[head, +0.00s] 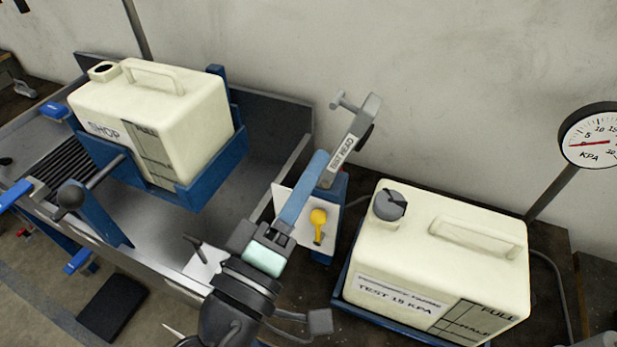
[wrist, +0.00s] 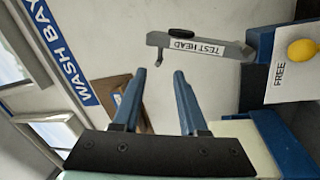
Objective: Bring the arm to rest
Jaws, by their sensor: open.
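My gripper (head: 318,162) is raised in the middle of the head view, its blue fingers pointing up and away. In the wrist view my gripper (wrist: 160,74) has its two fingers apart with nothing between them. The grey test head (head: 350,140) stands just beyond the fingertips in the head view. In the wrist view the test head (wrist: 200,44) lies above and to the right of the fingers, apart from them. Part of its blue stand is hidden behind my gripper in the head view.
A cream SHOP tank (head: 190,105) sits in a blue cradle at left. A cream TEST 15 KPA tank (head: 400,265) stands at right, near a pressure gauge (head: 592,135). A yellow knobbed piece (head: 318,218) sits on a white card close beside my gripper. The wall is behind.

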